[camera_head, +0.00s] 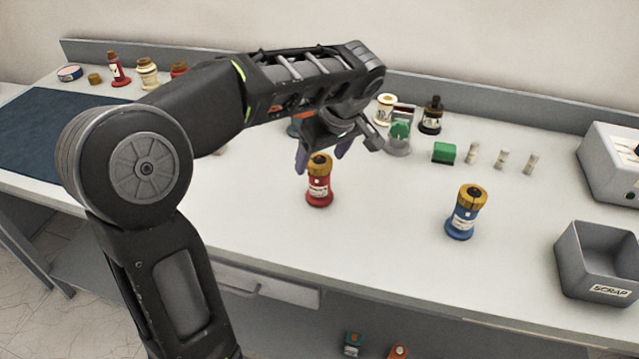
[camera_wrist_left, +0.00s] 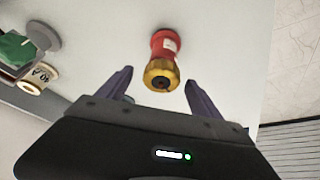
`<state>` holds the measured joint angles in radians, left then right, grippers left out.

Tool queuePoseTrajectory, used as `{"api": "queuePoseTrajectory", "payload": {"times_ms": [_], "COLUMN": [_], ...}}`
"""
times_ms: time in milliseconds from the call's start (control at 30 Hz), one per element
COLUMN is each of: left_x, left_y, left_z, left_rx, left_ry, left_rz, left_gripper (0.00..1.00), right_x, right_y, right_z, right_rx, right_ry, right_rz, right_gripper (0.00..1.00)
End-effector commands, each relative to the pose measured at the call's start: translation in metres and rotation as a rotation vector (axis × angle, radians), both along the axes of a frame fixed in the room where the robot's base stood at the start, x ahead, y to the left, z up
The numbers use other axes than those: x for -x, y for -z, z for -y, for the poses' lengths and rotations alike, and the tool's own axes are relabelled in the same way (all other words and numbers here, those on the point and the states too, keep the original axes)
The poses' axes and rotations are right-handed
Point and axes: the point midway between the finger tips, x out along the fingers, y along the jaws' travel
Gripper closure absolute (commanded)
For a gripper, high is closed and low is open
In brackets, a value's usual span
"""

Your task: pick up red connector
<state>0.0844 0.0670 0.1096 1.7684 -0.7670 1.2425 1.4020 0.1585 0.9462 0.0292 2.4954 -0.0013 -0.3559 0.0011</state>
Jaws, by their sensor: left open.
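The red connector (camera_head: 319,185) stands upright on the table, with a red body, a white label and a yellow-brown top. My left gripper (camera_head: 321,158) is just above and behind it in the head view, fingers pointing down. In the left wrist view, the red connector (camera_wrist_left: 163,55) lies ahead of the open fingers of my left gripper (camera_wrist_left: 158,82), roughly centred between them. The fingers are apart and hold nothing; I cannot tell if they touch it. My right gripper is not in view.
A blue connector (camera_head: 464,215) stands on the table to the right. A green block (camera_head: 444,152) and several small pale cylinders are behind. A grey scrap bin (camera_head: 597,262) is at the far right. The table's front middle is clear.

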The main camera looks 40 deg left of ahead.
Motion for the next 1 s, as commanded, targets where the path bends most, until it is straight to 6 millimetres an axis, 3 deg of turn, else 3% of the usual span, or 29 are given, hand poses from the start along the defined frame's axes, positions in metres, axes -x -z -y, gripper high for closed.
{"api": "queuePoseTrajectory", "payload": {"times_ms": [400, 1000], "left_x": [-0.005, -0.005], "left_y": [0.046, 0.046], "left_z": [-0.016, -0.016], "left_rx": [-0.001, 0.0], "left_ry": [0.001, 0.0], "left_rz": [-0.001, -0.001], "left_gripper": [0.25, 0.25], "right_x": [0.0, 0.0], "right_y": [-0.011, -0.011], "right_z": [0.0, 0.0], "right_rx": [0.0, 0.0], "right_ry": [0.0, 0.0], "right_rz": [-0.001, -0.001], "right_gripper": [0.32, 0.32]}}
